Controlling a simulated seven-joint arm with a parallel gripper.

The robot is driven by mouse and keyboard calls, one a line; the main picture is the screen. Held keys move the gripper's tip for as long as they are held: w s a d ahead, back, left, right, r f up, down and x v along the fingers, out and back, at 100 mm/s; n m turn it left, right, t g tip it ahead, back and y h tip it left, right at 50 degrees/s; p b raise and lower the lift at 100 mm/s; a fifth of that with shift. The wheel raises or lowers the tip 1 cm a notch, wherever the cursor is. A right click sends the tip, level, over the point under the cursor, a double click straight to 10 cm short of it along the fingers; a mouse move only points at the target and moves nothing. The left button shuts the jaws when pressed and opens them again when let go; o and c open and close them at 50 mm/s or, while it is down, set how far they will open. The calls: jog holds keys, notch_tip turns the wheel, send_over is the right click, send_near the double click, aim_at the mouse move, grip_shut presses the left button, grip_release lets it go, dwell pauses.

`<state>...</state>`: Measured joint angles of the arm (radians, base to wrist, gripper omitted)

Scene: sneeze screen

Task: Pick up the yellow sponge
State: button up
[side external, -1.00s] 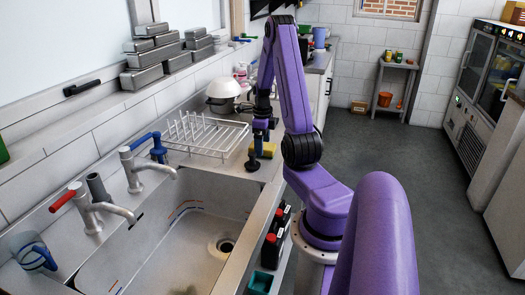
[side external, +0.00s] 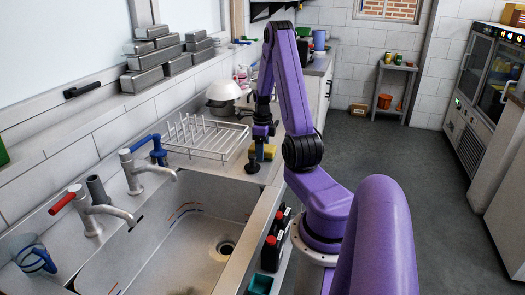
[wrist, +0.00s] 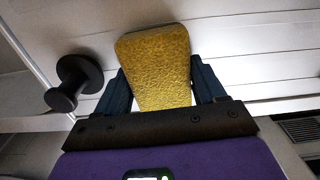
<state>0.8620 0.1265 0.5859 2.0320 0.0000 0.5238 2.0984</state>
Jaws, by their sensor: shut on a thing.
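The yellow sponge (wrist: 155,65) sits between the two dark blue fingers of my gripper (wrist: 162,85) in the wrist view, with a finger against each side. In the side external view the sponge (side external: 265,151) shows at the counter edge beyond the sink, partly hidden by my gripper (side external: 257,153). I cannot tell how far it is above the counter.
A black sink plug (side external: 252,161) stands close by the gripper and also shows left of the sponge in the wrist view (wrist: 74,82). A white dish rack (side external: 206,137) is to the left. The sink (side external: 190,225) is in front, with black bottles (side external: 275,245) beside it.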

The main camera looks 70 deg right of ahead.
jog(key=shift+r, duration=0.7)
jog(key=s+a+r, duration=0.8)
jog(key=a+r, duration=0.3)
jog(key=shift+a+r, duration=0.2)
jog(key=shift+r, duration=0.05)
